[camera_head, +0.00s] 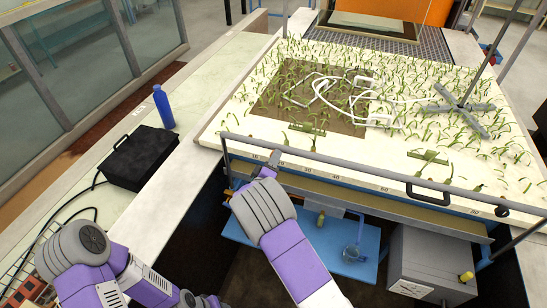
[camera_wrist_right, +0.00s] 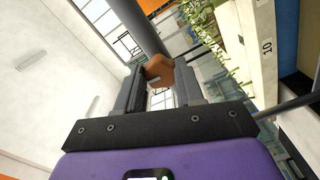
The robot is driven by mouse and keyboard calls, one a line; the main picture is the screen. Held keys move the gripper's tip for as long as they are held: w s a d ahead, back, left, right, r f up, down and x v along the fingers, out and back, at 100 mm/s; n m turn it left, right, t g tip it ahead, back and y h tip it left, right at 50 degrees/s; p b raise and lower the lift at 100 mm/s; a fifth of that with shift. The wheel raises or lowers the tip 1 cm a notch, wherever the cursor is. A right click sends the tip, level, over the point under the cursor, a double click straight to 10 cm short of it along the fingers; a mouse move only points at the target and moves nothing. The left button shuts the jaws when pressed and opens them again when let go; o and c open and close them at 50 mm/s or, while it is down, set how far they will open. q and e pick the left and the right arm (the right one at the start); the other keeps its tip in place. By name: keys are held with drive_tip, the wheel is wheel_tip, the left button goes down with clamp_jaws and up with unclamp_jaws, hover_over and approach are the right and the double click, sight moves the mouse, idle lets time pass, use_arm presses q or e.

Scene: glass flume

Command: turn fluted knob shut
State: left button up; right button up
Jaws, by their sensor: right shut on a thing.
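The fluted knob (camera_wrist_right: 160,69) is orange-brown and shows in the right wrist view between the two dark fingers of my right gripper (camera_wrist_right: 160,82). The fingers are shut on its sides. A dark round post (camera_wrist_right: 147,28) runs up behind the knob. In the head view my right gripper (camera_head: 269,168) is at the near left corner of the flume bed, by the front rail, and the knob is hidden there. My left arm shows at the bottom left of the head view, but I cannot see its gripper.
The pale flume bed (camera_head: 232,118) carries many green plants and white tubing. A blue bottle (camera_head: 163,106) and a black case (camera_head: 141,157) stand on the left counter. A grey box (camera_head: 432,262) stands below the bed at right.

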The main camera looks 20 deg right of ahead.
drive_tip(key=shift+n, duration=0.5)
drive_tip(key=o, duration=1.1)
drive_tip(key=shift+c, duration=0.2)
drive_tip(key=v, duration=0.7)
drive_tip(key=shift+s+a+b, duration=0.15)
drive_tip(key=shift+s+b, duration=0.1)
drive_tip(key=shift+b, duration=0.15)
